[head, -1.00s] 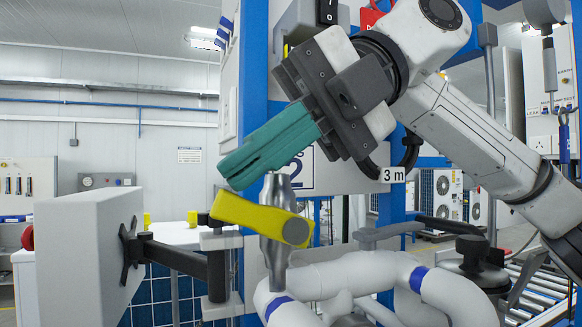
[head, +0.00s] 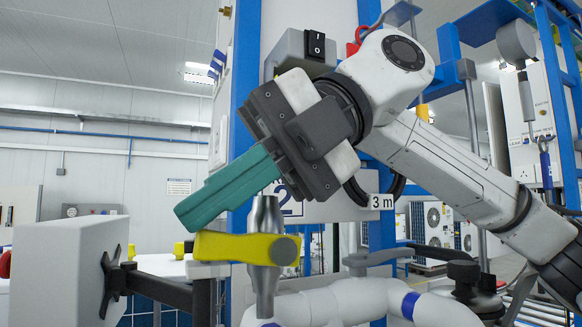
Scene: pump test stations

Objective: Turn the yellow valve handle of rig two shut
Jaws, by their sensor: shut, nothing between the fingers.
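The yellow valve handle (head: 230,247) is mounted on a silver metal valve body (head: 265,280) on white piping. The handle lies nearly level and points left from its round pivot. My gripper (head: 190,218) has teal fingers that are shut and empty. It comes down from the upper right, and its fingertips are just above the left part of the handle in the head view. I cannot tell whether they touch it. A sign with the number 2 (head: 293,208) stands behind, partly hidden by my gripper.
A grey monitor-like panel (head: 65,265) on a black bracket stands close on the left. White pipes (head: 340,300) run below and right of the valve. A blue frame post (head: 243,90) rises behind my gripper, and a switch box (head: 312,52) is above it.

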